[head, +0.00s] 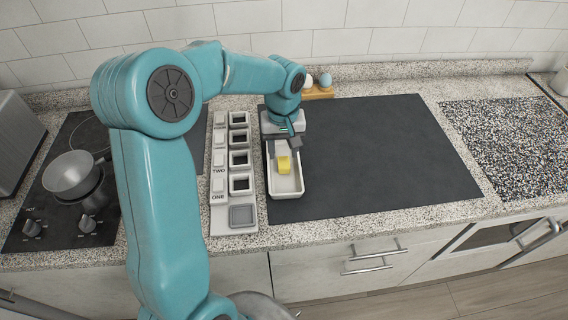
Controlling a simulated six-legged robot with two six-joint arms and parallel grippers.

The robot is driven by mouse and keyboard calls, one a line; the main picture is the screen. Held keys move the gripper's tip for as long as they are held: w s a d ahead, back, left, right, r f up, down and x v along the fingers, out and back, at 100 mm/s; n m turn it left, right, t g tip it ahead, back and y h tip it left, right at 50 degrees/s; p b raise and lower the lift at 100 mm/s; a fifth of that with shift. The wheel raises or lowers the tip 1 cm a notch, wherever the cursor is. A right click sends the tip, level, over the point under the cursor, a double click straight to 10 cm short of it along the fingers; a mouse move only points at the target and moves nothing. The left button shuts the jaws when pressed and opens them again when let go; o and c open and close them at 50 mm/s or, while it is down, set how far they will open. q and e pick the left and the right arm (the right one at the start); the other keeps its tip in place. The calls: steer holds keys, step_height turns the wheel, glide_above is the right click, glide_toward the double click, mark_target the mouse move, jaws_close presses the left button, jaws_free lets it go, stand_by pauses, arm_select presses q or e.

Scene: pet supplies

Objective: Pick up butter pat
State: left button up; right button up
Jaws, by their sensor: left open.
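The butter pat (283,164) is a small yellow block inside a white rectangular dish (287,187). The dish stands on a dark mat near its left edge. My left gripper (290,145) points down over the far part of the dish, just behind and above the butter pat. Its jaws are open; whether a finger touches the butter pat cannot be told from here. The far end of the dish is partly hidden by the gripper. My right gripper is not in view.
Left of the dish is a white labelled rack (218,190) with several square compartments. A pot (70,175) sits on a black cooktop further left. A wooden egg holder (319,92) stands behind. The dark mat (385,150) is clear to the right.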

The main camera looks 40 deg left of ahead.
mark_target(284, 164)
arm_select(q)
step_height(284, 164, down, 4)
steer(key=shift+d+r+p, duration=0.1)
steer(key=shift+p, duration=0.4)
steer(key=shift+w+f, duration=0.1)
steer(key=shift+f, duration=0.5)
steer(key=c, duration=0.8)
